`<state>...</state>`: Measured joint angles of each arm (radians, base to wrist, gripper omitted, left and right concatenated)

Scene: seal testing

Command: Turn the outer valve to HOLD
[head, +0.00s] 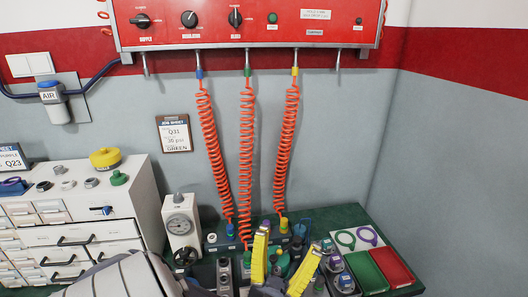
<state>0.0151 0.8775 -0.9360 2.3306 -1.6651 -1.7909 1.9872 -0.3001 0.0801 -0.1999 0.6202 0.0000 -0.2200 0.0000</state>
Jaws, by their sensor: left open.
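My left gripper (290,240) is low in the head view, its two yellow fingers spread apart over the crowded fixtures on the bench. Small green and dark parts show between the fingers, with no clear grip on any of them. Valve-like fittings with blue tops (336,264) stand just right of the fingers. I cannot tell which fitting is the outer valve, and no HOLD mark is readable. The fingers and hand hide part of the fixtures. My right gripper is not in view.
A red panel (270,33) with black knobs hangs above. Coiled orange hoses (247,150) drop from it to the bench behind my gripper. A gauge box (181,226) stands left. Green (366,272) and red (392,267) trays lie right. A white drawer cabinet (130,205) is far left.

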